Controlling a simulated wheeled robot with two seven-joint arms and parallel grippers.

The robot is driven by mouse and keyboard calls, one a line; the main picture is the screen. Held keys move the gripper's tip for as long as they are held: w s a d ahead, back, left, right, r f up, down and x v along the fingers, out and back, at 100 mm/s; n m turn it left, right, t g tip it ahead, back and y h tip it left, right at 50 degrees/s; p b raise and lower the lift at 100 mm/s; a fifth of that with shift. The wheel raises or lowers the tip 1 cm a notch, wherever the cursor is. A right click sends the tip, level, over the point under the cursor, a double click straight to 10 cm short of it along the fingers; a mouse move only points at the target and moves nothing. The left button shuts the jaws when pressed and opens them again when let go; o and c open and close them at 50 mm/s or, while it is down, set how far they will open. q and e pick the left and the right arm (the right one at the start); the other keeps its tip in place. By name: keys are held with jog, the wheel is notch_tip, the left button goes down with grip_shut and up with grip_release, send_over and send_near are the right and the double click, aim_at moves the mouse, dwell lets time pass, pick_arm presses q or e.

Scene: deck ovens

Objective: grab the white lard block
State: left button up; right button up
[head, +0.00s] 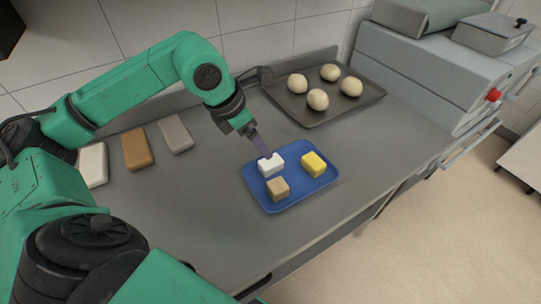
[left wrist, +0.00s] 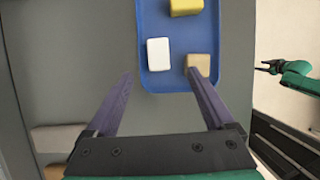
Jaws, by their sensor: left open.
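The white lard block (head: 271,165) sits on the blue tray (head: 290,193), toward its back left. A yellow block (head: 313,164) and a tan block (head: 278,188) share the tray. My left gripper (head: 266,154) is at the far edge of the white block, pointing down. In the left wrist view, its purple fingers (left wrist: 160,74) are spread wide and empty. The white block (left wrist: 159,54) lies just beyond the tips, between their lines; the tan block (left wrist: 199,65) is by the right fingertip. My right gripper (left wrist: 268,67) shows small at the right edge there.
A dark baking tray (head: 310,115) with several dough balls stands behind the blue tray. White, brown and grey slabs (head: 137,148) lie at the left. A grey machine (head: 430,70) stands at the right. The counter front is clear.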

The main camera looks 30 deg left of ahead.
aim_at(272, 160)
pick_arm(q)
jog(key=p+x, duration=0.1)
jog(key=x, duration=0.2)
jog(key=shift+w+d+f, duration=0.1)
jog(key=shift+d+f, duration=0.15)
jog(key=shift+f, duration=0.05)
jog(key=x, duration=0.2)
jog(key=p+x, duration=0.2)
jog(key=x, duration=0.1)
jog(key=shift+w+a+f, duration=0.15)
jog(key=shift+w+f, duration=0.15)
jog(key=shift+w, duration=0.15)
jog(key=shift+f, duration=0.35)
jog(key=shift+w+f, duration=0.1)
grip_shut()
pick_arm(e)
notch_tip(272, 160, up, 4)
jog(key=shift+w+a+f, duration=0.1)
jog(key=shift+a, duration=0.05)
